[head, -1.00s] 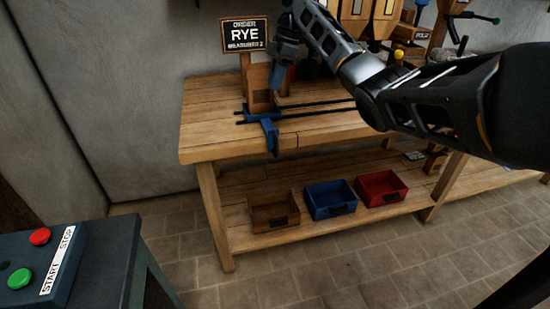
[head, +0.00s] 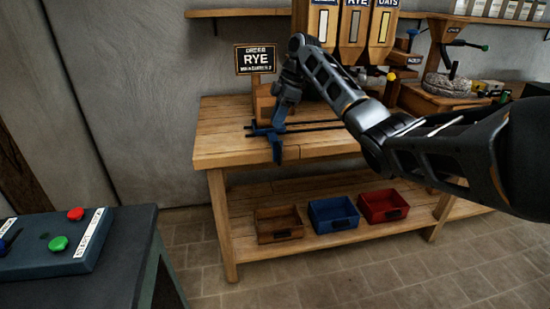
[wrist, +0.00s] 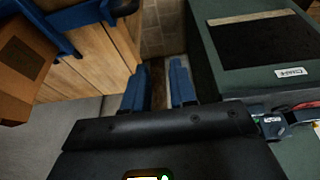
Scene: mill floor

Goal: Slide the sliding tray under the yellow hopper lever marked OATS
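The sliding tray is a blue carriage on two dark rails; its front arm (head: 276,152) hangs over the bench edge. A wooden box (head: 265,98) stands on it, left of the hoppers, partly hidden by my gripper. The OATS hopper (head: 384,27) is the rightmost of three wooden hoppers. A yellow knob (head: 391,76) shows below it. My gripper (wrist: 156,88) is open, its blue fingers apart with nothing visible between them. In the wrist view the blue carriage (wrist: 82,14) and the box (wrist: 22,65) are at upper left, apart from the fingers.
An order sign reading RYE (head: 255,60) stands behind the tray. Brown (head: 279,226), blue (head: 333,214) and red (head: 383,206) bins sit on the lower shelf. A control box (head: 50,243) with red and green buttons is at lower left. My arm crosses before the bench's right part.

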